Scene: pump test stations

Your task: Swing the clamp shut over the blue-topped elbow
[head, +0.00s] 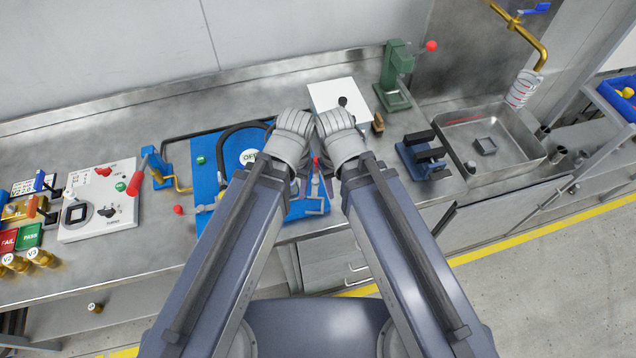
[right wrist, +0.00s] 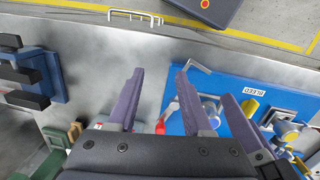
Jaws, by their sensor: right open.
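My right gripper (right wrist: 163,90) is open in the right wrist view, with nothing seen held between its two purple fingers. A red tip (right wrist: 160,127) shows beyond them, low in that view. In the head view both wrists meet over the blue board (head: 205,160) and hide its middle; I cannot tell how my left gripper (head: 303,188) is set. A small blue-capped brass fitting (right wrist: 290,137) lies at the right of the wrist view; it may be the blue-topped elbow.
Left of the blue board stand a blue fixture with a red handle (head: 136,180) and a white panel (head: 100,205). To the right are a blue stand with dark bars (head: 425,155), a green press (head: 393,75) and a metal sink (head: 520,135).

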